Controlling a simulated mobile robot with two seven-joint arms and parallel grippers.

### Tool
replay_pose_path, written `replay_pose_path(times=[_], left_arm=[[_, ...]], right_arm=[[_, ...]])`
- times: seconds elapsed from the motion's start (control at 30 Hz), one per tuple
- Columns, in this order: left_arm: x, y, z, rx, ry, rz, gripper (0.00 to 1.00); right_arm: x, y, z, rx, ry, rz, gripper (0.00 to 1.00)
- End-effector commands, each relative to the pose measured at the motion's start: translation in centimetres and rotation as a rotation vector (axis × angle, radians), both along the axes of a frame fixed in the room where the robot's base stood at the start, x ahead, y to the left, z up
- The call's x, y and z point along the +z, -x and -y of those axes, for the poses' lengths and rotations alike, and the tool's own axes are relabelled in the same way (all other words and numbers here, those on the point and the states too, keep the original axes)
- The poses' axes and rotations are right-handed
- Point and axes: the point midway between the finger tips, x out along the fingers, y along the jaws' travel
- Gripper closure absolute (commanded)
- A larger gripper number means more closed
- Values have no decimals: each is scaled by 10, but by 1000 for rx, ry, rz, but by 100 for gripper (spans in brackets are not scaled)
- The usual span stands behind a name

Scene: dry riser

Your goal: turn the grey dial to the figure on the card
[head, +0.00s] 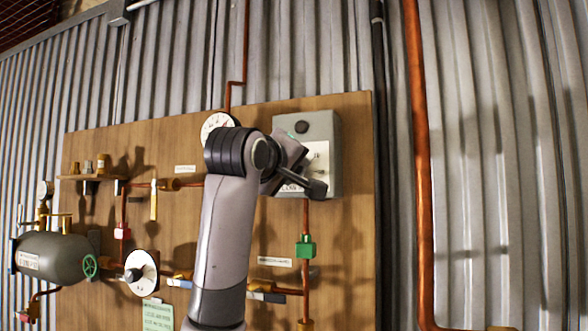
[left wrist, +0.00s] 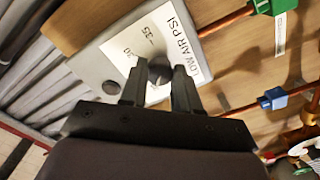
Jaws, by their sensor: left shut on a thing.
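A grey box (head: 328,127) is fixed to the upper right of the wooden board. Its white plate (left wrist: 178,32) reads "LOW AIR PSI", with figures such as "35" beside the dial. The grey dial (left wrist: 159,71) stands out from this plate. My left gripper (left wrist: 157,92) is shut on the dial, one finger on each side. In the head view my left arm and gripper hide the dial and part of the plate. A pale green card (head: 157,315) is at the board's bottom edge; its writing is too small to read. My right gripper is not in view.
The wooden board (head: 345,250) carries a round gauge (head: 216,122), a white disc with a black knob (head: 143,273), copper pipes, and a green fitting (head: 306,247) below the box. A grey tank (head: 55,257) is at left. A copper pipe (head: 420,150) runs down the corrugated wall at right.

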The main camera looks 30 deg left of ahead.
Motion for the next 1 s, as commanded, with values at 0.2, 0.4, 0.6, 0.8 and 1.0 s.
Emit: replay_pose_path(times=[0.2,0.4,0.6,0.8,1.0], left_arm=[[0,0,-1,3,1,0,99],[0,0,-1,2,0,1,43],[0,0,0,1,0,1,43],[-1,15,4,0,0,5,43],[-2,47,12,-1,-1,6,43]], right_arm=[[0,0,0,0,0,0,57],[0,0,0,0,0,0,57],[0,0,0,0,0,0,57],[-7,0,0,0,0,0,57],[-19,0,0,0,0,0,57]])
